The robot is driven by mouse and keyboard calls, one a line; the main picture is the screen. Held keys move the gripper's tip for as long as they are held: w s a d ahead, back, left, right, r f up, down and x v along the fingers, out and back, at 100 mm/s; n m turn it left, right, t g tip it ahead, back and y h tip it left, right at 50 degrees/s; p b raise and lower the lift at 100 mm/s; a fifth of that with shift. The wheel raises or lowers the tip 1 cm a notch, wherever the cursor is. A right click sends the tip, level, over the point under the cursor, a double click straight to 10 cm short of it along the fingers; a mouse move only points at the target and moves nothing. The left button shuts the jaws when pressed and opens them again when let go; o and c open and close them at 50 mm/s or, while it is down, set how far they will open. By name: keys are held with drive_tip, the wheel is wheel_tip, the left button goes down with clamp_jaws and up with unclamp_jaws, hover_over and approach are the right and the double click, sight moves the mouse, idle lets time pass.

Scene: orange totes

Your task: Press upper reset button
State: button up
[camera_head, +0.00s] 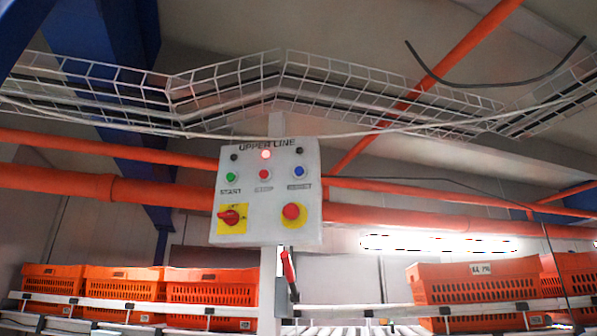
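A light grey control box (267,222) headed "UPPER LINE" is mounted on a pale post in the middle of the head view. A blue button (299,172) sits at the right of its button row, above a label too blurred to read surely. A red button (264,174) is in the middle and a green button (231,177), labelled START, is at the left. A red lamp (266,154) above them looks lit. Below are a red rotary switch (230,217) on a yellow plate and a red mushroom button (292,211). My gripper is not in view.
Orange totes (122,287) stand on a rack at the left, and more totes (475,282) stand at the right. A red-and-grey part (289,272) is by the post below the box. Orange pipes (62,181) and a wire cable tray (225,91) run behind and above. Nothing blocks the box's face.

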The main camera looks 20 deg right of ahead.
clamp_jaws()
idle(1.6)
